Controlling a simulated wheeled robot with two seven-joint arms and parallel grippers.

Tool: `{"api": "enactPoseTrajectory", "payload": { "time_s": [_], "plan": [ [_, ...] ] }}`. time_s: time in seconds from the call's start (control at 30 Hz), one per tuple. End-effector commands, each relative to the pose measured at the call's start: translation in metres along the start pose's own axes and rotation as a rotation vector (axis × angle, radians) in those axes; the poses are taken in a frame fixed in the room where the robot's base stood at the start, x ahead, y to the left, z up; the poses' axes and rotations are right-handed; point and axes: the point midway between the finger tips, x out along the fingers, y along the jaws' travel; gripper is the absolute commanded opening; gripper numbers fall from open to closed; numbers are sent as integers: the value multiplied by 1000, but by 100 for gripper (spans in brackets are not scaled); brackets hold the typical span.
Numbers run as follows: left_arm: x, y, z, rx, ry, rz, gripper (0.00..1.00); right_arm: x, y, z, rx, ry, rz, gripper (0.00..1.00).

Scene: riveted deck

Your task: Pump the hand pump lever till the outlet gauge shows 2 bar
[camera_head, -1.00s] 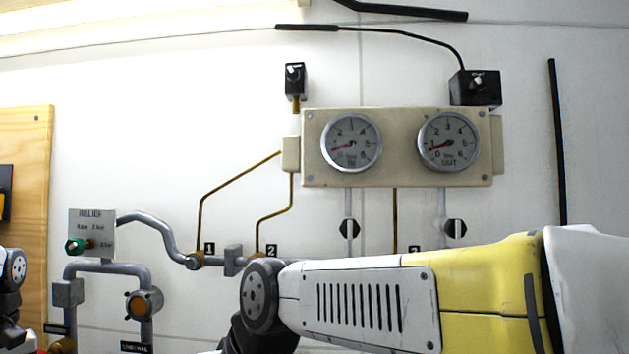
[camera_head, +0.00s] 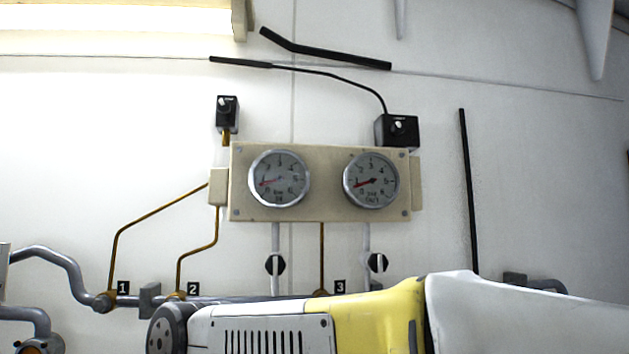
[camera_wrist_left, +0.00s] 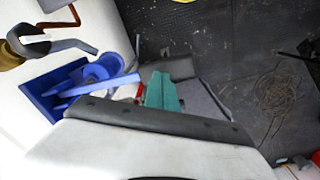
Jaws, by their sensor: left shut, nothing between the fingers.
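The outlet gauge (camera_head: 371,180), marked OUT, is the right dial on the beige panel. Its red needle points to the lower left, at the low end near 0. The inlet gauge (camera_head: 279,179) is the left dial, with its needle also low. In the left wrist view, a blue device (camera_wrist_left: 85,82), apparently the hand pump, is mounted on the white wall; its lever cannot be clearly told apart. My left gripper (camera_wrist_left: 162,90) shows as teal fingers, shut and empty, to the right of the blue device and apparently apart from it. My right gripper is out of view.
My right arm crosses the bottom of the head view, hiding lower pipework. Grey pipe (camera_head: 60,267) and thin brass lines run on the wall. A black switch box (camera_head: 397,131) sits above the panel. Dark riveted deck (camera_wrist_left: 230,38) lies below in the wrist view.

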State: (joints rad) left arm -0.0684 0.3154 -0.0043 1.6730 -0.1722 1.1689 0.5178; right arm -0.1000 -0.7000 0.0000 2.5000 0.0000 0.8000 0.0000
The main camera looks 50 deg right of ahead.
Motion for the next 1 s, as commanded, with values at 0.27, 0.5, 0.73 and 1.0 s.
{"api": "enactPoseTrajectory", "payload": {
  "time_s": [0.27,0.5,0.73,1.0],
  "plan": [
    [4,0,0,0,-1,-1,0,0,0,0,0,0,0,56],
    [26,0,0,0,-2,-1,0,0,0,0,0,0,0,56],
    [47,0,0,0,-2,-1,0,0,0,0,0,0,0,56],
    [71,0,0,1,-2,-1,0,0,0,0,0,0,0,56]
  ]
}}
